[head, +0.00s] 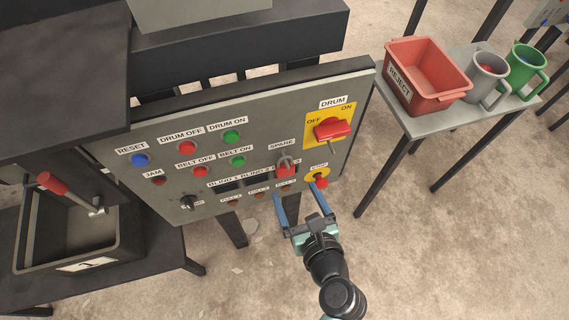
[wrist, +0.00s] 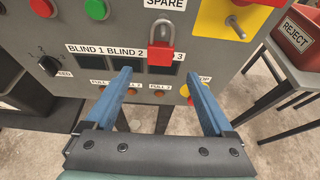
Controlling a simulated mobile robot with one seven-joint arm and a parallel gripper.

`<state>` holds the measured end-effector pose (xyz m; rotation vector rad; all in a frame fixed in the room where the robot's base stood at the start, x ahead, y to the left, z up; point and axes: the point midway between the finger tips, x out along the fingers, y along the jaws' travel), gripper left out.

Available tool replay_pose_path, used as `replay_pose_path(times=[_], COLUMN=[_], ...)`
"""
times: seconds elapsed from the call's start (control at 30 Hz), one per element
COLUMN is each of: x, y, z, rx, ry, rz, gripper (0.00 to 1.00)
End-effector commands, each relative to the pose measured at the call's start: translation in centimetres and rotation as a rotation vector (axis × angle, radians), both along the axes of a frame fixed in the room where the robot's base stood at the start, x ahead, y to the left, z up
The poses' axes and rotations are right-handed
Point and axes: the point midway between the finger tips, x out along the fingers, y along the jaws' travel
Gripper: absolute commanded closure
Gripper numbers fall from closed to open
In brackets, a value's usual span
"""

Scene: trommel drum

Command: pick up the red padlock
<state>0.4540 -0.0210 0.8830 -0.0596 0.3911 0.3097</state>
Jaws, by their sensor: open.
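The red padlock (head: 285,170) hangs by its grey shackle on the control panel (head: 165,118), just below the SPARE label. In the wrist view the padlock (wrist: 161,52) shows upright, ahead of and between my two blue fingers, covering part of the BLIND label row. My gripper (head: 298,190) is open and empty, in front of the panel's lower right part. In the wrist view its fingertips (wrist: 158,77) sit below the padlock, apart from it. The panel fitting behind the shackle is too small to make out.
The red DRUM switch (head: 332,128) on its yellow plate and the red stop button (head: 319,182) stick out close to the padlock. A table (head: 431,122) at right holds a red REJECT bin (head: 432,70) and two mugs. A black tray with a hammer-like tool stands at left.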

Motion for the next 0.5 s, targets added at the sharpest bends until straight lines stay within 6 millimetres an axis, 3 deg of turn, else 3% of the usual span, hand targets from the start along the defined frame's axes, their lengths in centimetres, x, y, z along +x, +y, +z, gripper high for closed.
replay_pose_path(times=[0.23,0.5], x=[1.8,5.3], y=[0.6,1.8], z=[-0.5,-1.6], rx=[-0.001,-0.001], ry=[-0.001,-0.001], rz=[0.002,0.003], gripper=[0.12,0.12])
